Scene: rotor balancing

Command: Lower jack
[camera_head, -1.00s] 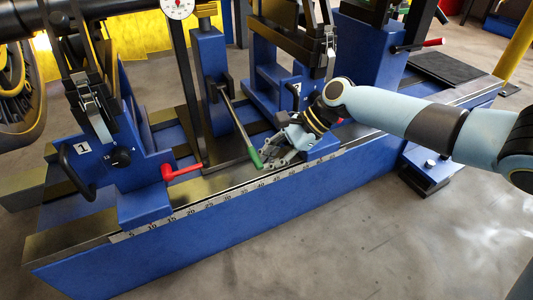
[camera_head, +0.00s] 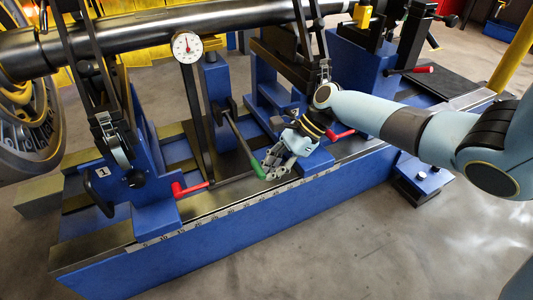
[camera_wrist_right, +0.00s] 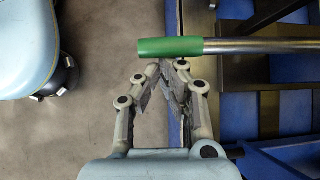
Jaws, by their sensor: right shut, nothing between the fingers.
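The jack (camera_head: 215,80) is a blue upright post on the bench, between the two blue stands. Its lever (camera_head: 237,137) is a thin metal rod slanting down to a green handle (camera_head: 258,170) near the bench's front edge. My right gripper (camera_head: 270,166) is at the green handle, just right of it. In the right wrist view the green handle (camera_wrist_right: 170,46) lies crosswise just beyond the fingertips (camera_wrist_right: 168,72), which are closed together with nothing between them. Whether they touch the handle I cannot tell. My left gripper is not in view.
A black shaft (camera_head: 150,37) spans the stands above the bench. A dial gauge (camera_head: 187,47) hangs on a dark post. Red levers stick out at the left stand (camera_head: 190,188) and right stand (camera_head: 341,135). A ruler strip runs along the bench's front edge. The floor in front is clear.

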